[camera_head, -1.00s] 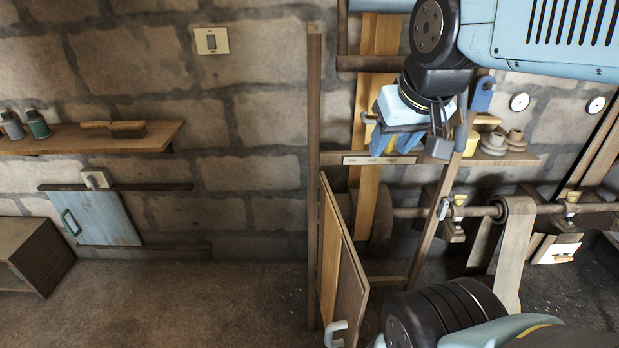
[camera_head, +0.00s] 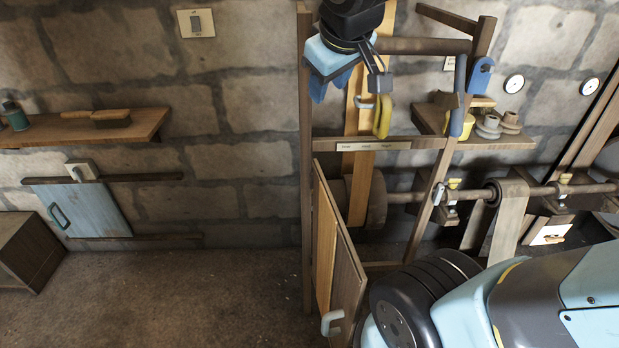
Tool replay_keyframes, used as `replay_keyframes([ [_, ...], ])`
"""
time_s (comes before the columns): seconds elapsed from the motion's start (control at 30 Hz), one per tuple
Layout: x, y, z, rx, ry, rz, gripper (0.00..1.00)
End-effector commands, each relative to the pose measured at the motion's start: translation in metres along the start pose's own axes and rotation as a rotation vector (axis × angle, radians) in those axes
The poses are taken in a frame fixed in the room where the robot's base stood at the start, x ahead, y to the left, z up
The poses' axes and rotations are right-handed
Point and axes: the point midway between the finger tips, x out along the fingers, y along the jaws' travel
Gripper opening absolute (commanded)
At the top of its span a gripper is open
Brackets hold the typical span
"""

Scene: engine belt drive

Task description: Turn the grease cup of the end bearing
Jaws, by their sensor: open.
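Two bearings carry the horizontal shaft. The nearer bearing (camera_head: 446,211) sits just right of the wooden frame, with a small brass-yellow grease cup (camera_head: 453,183) on top. Another bearing (camera_head: 559,206) stands farther right, also with a yellow cup (camera_head: 565,179). I cannot tell from this view which is the end bearing.
The wooden guard frame (camera_head: 305,200) and half-open door (camera_head: 340,255) stand left of the shaft. A yellow handle (camera_head: 382,117) hangs beside my gripper. A belt (camera_head: 512,222) runs over the shaft between the bearings.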

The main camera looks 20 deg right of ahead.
Motion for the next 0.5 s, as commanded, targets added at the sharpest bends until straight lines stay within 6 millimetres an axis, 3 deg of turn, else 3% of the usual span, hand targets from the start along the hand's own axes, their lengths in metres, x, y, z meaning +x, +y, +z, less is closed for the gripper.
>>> replay_keyframes([
  [0.1, 0.012, -0.006, -0.051, -0.220, 0.068, 0.036, 0.43],
  [0.5, 0.077, 0.002, -0.190, -0.867, 0.255, 0.211, 0.43],
])
